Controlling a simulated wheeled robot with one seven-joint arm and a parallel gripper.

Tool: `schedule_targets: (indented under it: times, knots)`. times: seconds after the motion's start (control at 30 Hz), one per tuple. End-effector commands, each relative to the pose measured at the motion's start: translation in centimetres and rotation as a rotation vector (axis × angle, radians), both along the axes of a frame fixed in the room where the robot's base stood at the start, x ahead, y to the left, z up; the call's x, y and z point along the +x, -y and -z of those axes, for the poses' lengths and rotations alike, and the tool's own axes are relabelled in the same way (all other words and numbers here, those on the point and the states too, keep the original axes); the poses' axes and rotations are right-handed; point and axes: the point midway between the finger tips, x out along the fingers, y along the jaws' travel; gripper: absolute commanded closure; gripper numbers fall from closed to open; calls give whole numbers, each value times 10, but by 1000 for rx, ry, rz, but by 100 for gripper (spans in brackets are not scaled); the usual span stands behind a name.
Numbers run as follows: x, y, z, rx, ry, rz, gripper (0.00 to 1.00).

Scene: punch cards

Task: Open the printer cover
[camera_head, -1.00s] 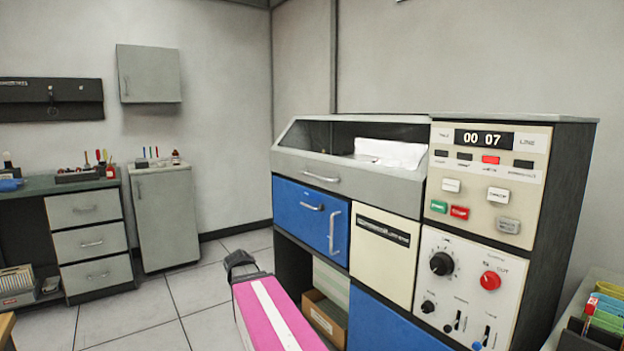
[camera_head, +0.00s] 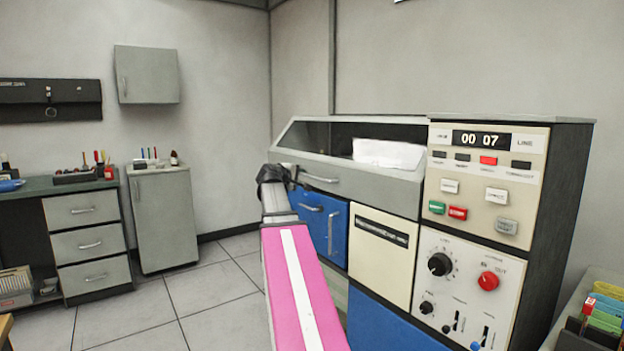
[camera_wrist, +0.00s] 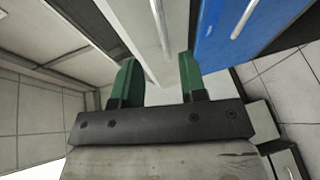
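The printer cover (camera_head: 378,182) is the grey front with a dark window at the top of the cabinet, and it is shut. Its bar handle (camera_head: 319,179) is on the front. It also shows in the wrist view (camera_wrist: 160,28), lying in the picture between the green fingers and beyond their tips. My gripper (camera_head: 283,172) is at the left end of the cover, left of the handle. In the wrist view my gripper (camera_wrist: 158,60) is open, with its fingers apart and nothing between them.
A blue panel (camera_head: 336,250) with metal handles is directly under the cover and also shows at the right of the wrist view. A control panel (camera_head: 488,185) with buttons stands to the right. A grey cabinet (camera_head: 165,220) stands at the left. Tiled floor is clear between them.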

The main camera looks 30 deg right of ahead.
Motion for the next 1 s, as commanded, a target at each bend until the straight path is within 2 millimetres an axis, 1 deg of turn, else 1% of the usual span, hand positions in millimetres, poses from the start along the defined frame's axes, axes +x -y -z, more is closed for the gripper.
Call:
schedule_targets:
  times: [0.3, 0.5, 0.7, 1.0]
  knots:
    - [26, 48, 10, 4, -1, 3, 61]
    - [39, 73, 16, 4, 0, 2, 61]
    - [45, 86, 19, 4, 0, 0, 61]
    - [45, 87, 19, 4, 0, 0, 61]
